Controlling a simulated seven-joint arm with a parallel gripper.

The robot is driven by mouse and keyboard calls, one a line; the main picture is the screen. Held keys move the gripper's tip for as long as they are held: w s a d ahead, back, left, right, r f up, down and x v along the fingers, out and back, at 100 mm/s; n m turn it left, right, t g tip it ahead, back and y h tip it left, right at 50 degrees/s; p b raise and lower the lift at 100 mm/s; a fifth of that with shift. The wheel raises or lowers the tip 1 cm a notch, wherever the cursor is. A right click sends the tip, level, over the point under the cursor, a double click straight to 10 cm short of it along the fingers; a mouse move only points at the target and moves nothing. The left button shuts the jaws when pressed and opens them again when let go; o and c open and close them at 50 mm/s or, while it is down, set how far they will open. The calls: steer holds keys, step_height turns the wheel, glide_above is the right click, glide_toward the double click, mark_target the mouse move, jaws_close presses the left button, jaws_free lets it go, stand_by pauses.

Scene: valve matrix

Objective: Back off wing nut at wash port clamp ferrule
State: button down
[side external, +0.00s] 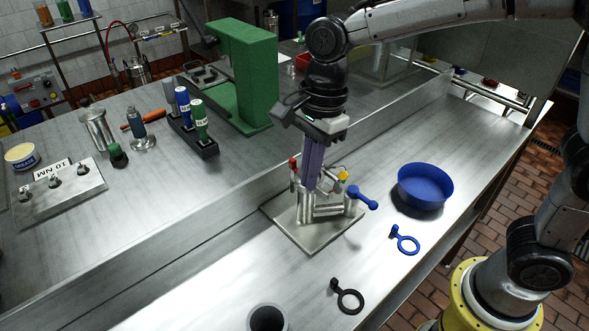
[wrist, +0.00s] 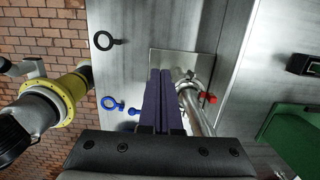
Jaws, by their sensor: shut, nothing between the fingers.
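The valve matrix is a cluster of steel pipes (side external: 308,212) standing on a square steel plate (side external: 290,234). It carries a red handle (side external: 293,161), a yellow part (side external: 343,176) and a blue lever (side external: 362,197). My gripper (side external: 311,187) points down over the pipes, its long purple fingers shut together and empty. In the wrist view the shut fingers (wrist: 160,73) cover part of the plate (wrist: 168,57). A clamp-like ring (wrist: 186,87) on the pipe shows just right of the fingers, near the red handle (wrist: 208,98). I cannot make out the wing nut clearly; contact is unclear.
A blue bowl (side external: 424,187), a blue ring tool (side external: 407,244) and a black ring tool (side external: 348,300) lie on the front bench. A raised steel ledge (side external: 210,225) runs behind the plate. A green stand (side external: 243,75) and a bottle rack (side external: 195,138) stand beyond it.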

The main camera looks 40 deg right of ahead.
steer(key=a+r, duration=0.2)
steer(key=a, duration=0.1)
steer(key=shift+a+r, duration=0.1)
steer(key=c, duration=1.2)
jaws_free()
steer(key=shift+a+r, duration=0.2)
steer(key=shift+a, duration=0.1)
steer(key=shift+o, duration=1)
steer(key=shift+n, duration=0.7)
steer(key=n+t+y, duration=0.3)
steer(key=n+t, duration=0.2)
steer(key=n, duration=1)
glide_toward(349, 174)
steer(key=shift+n, duration=0.3)
steer(key=x, duration=1)
steer(key=shift+w+f, duration=0.15)
steer(key=shift+f, duration=0.2)
